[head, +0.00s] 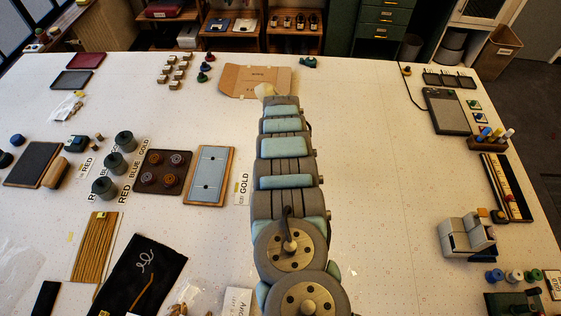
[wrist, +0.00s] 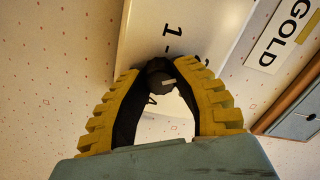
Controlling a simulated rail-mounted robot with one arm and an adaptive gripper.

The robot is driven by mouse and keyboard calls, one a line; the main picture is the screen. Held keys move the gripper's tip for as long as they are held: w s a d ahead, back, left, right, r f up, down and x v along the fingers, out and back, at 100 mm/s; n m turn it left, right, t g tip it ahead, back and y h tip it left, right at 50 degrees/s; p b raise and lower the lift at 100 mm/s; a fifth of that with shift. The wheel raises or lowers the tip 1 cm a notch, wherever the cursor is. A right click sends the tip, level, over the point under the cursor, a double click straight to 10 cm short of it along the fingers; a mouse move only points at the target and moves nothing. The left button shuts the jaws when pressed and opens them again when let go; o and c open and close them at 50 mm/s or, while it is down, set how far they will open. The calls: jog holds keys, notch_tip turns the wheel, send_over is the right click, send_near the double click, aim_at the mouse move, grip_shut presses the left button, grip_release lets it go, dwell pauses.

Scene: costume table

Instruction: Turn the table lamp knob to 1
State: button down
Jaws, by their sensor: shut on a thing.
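In the wrist view, the lamp's white panel (wrist: 205,25) lies below my gripper (wrist: 162,68), with a printed 1 and a short tick near the fingertips. A dark round knob (wrist: 157,80) sits between the two yellow-backed fingers, which are shut on it. A short pale line on the knob points roughly right in the picture, while the 1 lies above the knob. Another mark below the knob is partly covered. In the head view, my arm hides the gripper and the knob.
A GOLD label (head: 242,188) and a blue board with a wooden edge (head: 207,175) lie close to the left of my arm. A brown board with round pieces (head: 163,172) is farther left.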

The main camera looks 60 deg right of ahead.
jog(key=n, duration=0.6)
jog(key=shift+n, duration=0.3)
jog(key=n, duration=0.5)
jog(key=shift+n, duration=0.3)
jog(key=c, duration=0.7)
grip_release()
jog(key=shift+c, duration=0.2)
jog(key=shift+r, duration=0.1)
notch_tip(320, 180, up, 12)
dwell(0.6)
